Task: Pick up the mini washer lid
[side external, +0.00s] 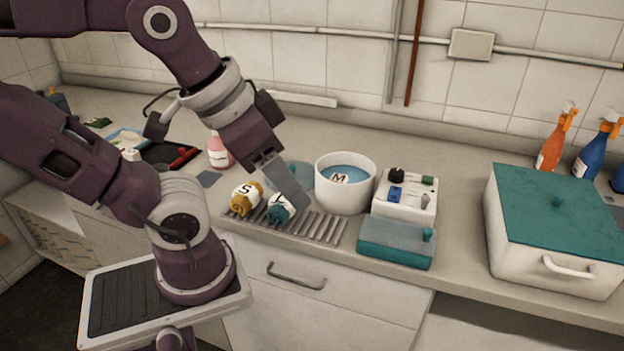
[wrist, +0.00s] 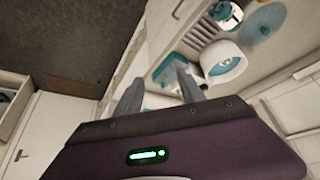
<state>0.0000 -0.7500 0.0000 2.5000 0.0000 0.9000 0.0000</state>
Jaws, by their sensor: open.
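The mini washer appears to be the white round tub (side external: 340,195) with blue inside and a piece marked M; it also shows in the wrist view (wrist: 223,66). A round teal disc (side external: 303,176), which looks like its lid, lies on the counter left of the tub, partly hidden behind my gripper. It is at the upper right in the wrist view (wrist: 265,20). My gripper (side external: 298,203) is open and empty, its fingers pointing down in front of the disc, near the tub's left side. The fingers (wrist: 160,78) show spread apart in the wrist view.
Yellow S (side external: 246,196) and teal L (side external: 280,208) pieces sit on a ribbed rack (side external: 320,226). A control box (side external: 405,197) and teal block (side external: 396,243) stand right of the tub. Farther right are a large teal-lidded box (side external: 555,265) and spray bottles (side external: 556,142).

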